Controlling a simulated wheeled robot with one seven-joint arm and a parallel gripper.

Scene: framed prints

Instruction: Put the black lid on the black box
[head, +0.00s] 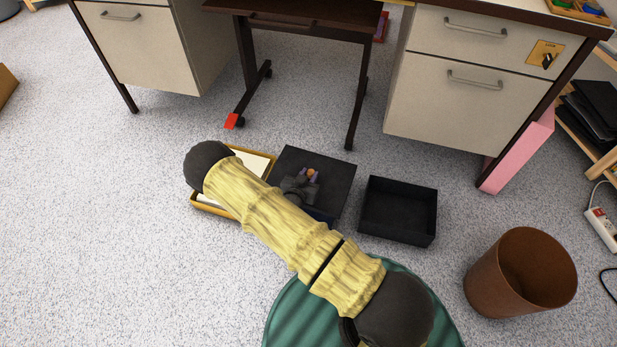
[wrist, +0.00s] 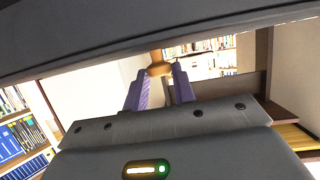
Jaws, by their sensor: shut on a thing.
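The black lid (head: 335,171) is a flat dark square with a small orange-brown knob (head: 310,173). My gripper (head: 309,175) has its purple fingers shut on that knob. In the wrist view the fingers (wrist: 159,84) stand either side of the knob (wrist: 158,57), and the lid (wrist: 200,24) spans the top as a dark band. The lid looks larger than the box and seems raised off the floor; its height is hard to judge. The black box (head: 400,236) is open, empty and upright on the floor, just right of the lid. My arm hides the lid's lower left part.
A yellow-framed print (head: 262,153) lies left of the lid, partly under my arm. A brown waste bin (head: 520,275) stands right of the box. A desk with drawers (head: 455,90) and a dark table (head: 300,25) stand behind. Speckled floor (head: 110,220) at left is clear.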

